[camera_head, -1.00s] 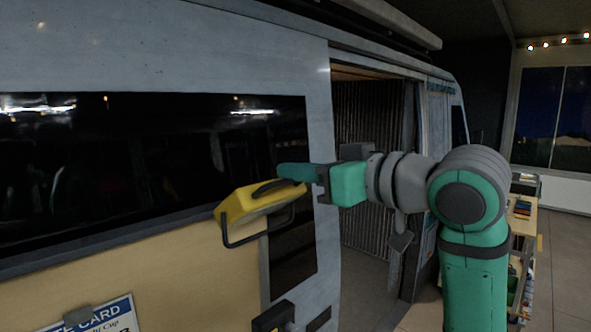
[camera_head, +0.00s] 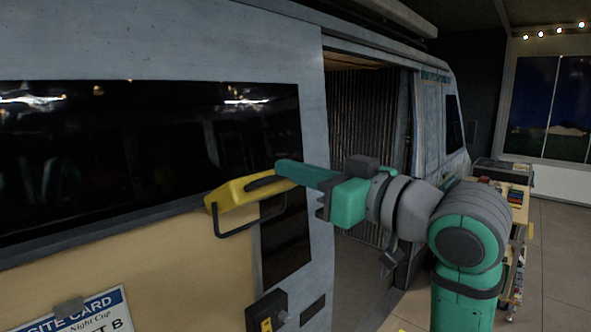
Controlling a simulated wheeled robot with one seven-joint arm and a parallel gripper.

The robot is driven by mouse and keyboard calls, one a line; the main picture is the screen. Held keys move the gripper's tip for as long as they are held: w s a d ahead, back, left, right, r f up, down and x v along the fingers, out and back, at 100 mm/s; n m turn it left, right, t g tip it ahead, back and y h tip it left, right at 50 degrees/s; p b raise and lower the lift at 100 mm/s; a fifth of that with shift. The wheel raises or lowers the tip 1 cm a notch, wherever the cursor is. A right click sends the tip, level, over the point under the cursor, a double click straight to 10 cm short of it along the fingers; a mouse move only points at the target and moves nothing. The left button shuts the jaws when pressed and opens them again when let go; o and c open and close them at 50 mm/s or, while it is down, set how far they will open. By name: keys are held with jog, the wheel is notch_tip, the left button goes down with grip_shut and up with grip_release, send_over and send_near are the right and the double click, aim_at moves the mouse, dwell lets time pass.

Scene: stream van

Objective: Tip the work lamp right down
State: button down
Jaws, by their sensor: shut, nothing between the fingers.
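The work lamp (camera_head: 232,192) is a yellow housing with a dark handle on top and a dark wire bracket below. It sits in front of the van's side, below the dark window, and its top face is tilted. My gripper (camera_head: 281,168) is shut and empty. It comes in from the right, and its green fingers reach the lamp's right end at the handle. They seem to touch the lamp there, but the exact contact is hidden.
The grey van (camera_head: 200,45) fills the left, with a dark window (camera_head: 130,150) and an open side doorway (camera_head: 365,120). A dark box (camera_head: 266,312) and a site card (camera_head: 92,318) are on the lower panel. A shelf cart (camera_head: 512,200) stands at right, with floor beyond it.

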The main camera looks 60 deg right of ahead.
jog(key=s+a+r, duration=0.2)
jog(key=s+r, duration=0.1)
jog(key=s, duration=0.5)
jog(key=shift+s+a+r, duration=0.2)
jog(key=shift+r, duration=0.1)
